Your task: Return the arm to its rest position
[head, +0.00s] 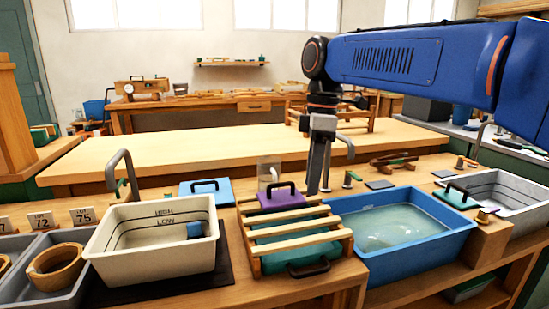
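My blue arm reaches in from the right edge of the head view, high over the bench. My gripper (319,188) hangs straight down from its end, between the wooden slatted rack and the blue tub. Its fingers look close together, but I cannot tell whether they are open or shut. I see nothing held below them.
The blue tub (460,232) holds water. The slatted rack (343,233) carries a purple handled block (281,201). A cream tub (97,254) marked HIGH and LOW stands left, near a grey bin with a wooden ring (42,281). A long bare table (200,148) lies behind.

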